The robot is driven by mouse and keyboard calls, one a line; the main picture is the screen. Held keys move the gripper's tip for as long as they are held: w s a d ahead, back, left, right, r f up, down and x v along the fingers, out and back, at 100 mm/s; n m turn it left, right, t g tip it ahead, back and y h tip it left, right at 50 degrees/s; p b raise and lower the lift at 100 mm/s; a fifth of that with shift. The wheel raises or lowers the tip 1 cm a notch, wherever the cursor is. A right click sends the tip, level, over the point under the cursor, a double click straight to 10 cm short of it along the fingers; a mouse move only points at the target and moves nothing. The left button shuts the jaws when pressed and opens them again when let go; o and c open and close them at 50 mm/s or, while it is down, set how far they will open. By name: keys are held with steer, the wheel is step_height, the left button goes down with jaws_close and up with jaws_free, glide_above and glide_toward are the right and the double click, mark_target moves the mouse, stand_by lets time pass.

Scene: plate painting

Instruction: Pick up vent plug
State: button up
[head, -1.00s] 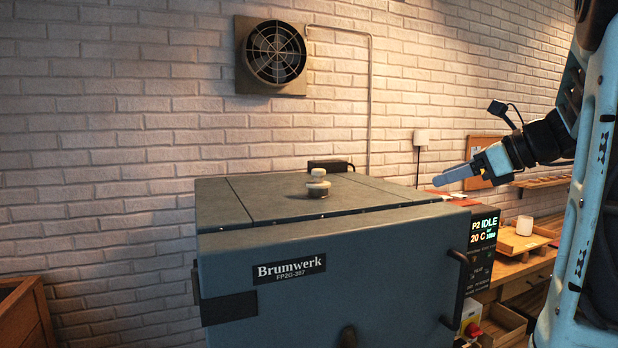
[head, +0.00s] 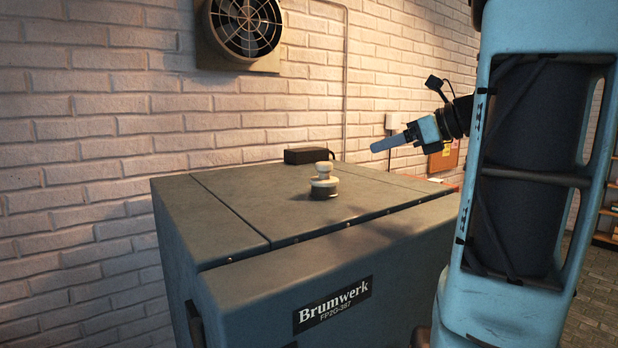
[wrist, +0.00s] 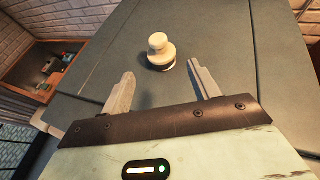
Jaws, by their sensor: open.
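The vent plug (head: 324,182), a cream knob on a round stepped base, stands upright on the flat top of the grey-blue Brumwerk kiln (head: 240,203). My gripper (head: 378,146) is to the right of the plug in the head view, raised above the kiln top and apart from the plug. In the wrist view the plug (wrist: 160,52) lies ahead of the two fingers (wrist: 160,85), roughly between their lines. The fingers are spread with nothing between them. The kiln top (wrist: 245,45) fills most of the wrist view.
A small black box (head: 307,155) sits on the kiln's back edge. A fan (head: 245,25) is mounted on the brick wall behind. My arm covers the right of the head view. The kiln top around the plug is clear.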

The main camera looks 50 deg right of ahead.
mark_target(330, 164)
steer(key=p+x, duration=0.3)
steer(key=x, duration=0.8)
steer(key=shift+w, duration=0.15)
steer(key=shift+w+a+f+p, duration=0.15)
steer(key=shift+w+f+p, duration=0.1)
steer(key=shift+w+p, duration=0.35)
steer(key=p+x, duration=0.1)
steer(key=x, duration=0.3)
steer(key=shift+a+f+p, duration=0.1)
steer(key=shift+f+p, duration=0.1)
steer(key=shift+p, duration=0.2)
steer(key=c, duration=1)
steer(key=shift+c, duration=0.5)
